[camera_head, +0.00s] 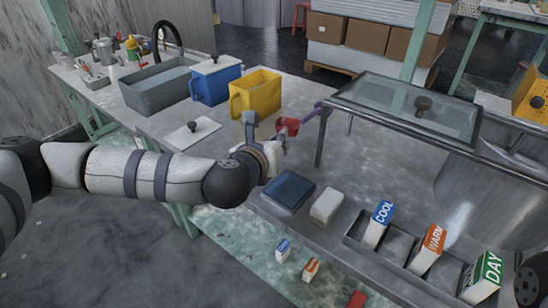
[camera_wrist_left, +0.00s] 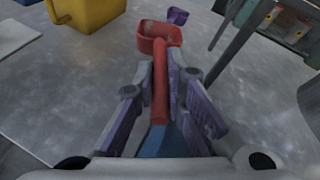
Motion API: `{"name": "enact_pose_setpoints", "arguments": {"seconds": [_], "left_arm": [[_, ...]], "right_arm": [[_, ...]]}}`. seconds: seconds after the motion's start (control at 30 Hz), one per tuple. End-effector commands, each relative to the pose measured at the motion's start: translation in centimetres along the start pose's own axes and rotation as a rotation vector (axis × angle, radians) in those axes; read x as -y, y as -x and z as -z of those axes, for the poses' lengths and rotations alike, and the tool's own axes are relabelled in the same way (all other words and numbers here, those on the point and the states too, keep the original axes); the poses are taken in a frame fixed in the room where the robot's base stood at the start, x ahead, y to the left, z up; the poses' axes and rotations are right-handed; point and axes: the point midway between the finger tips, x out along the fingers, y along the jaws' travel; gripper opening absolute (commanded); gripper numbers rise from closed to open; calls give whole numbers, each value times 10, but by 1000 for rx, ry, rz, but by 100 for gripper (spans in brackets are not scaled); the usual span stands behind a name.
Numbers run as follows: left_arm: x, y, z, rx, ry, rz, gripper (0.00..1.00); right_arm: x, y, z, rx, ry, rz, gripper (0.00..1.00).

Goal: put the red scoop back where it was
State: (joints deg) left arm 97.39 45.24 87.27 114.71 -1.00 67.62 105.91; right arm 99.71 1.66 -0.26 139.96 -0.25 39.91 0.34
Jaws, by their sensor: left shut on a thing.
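My left gripper (camera_head: 277,146) is shut on the handle of the red scoop (camera_head: 288,126), above the grey table (camera_head: 300,155). In the left wrist view the fingers of the left gripper (camera_wrist_left: 161,85) close on both sides of the red handle, and the open red scoop bowl (camera_wrist_left: 160,38) points away from me. A yellow bin (camera_head: 255,97) stands just behind the gripper, with a blue bin (camera_head: 215,83) to its left. A purple scoop (camera_head: 317,110) is just beyond the red one, near the frame leg. My right gripper is out of view.
A glass-topped metal frame (camera_head: 405,100) stands close to the right of the gripper. A white lid (camera_head: 192,135) with a black knob lies to the left. A dark blue box (camera_head: 288,191), a white block (camera_head: 327,205) and labelled cartons (camera_head: 376,228) line the front edge.

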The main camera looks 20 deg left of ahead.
Motion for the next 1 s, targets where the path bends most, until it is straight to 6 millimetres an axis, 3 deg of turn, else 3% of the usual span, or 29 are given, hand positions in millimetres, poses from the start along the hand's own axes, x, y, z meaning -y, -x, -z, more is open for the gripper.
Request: {"name": "enact_pose_setpoints", "arguments": {"seconds": [0.1,0.3,0.43,0.77,0.8,0.87,1.0], "left_arm": [[-15,-22,15,-2,1,-4,0],[-26,-38,25,-2,0,-2,0],[-31,-46,48,-3,0,-2,0],[-32,-48,53,-1,1,-1,0],[-32,-48,53,-1,1,-1,16],[-32,-47,52,0,1,-1,29],[-32,-47,52,0,1,-1,32]], "right_arm": [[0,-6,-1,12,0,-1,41],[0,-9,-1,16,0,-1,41],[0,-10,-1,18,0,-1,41],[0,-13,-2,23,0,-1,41],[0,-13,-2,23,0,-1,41],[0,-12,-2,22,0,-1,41],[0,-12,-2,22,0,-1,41]]}}
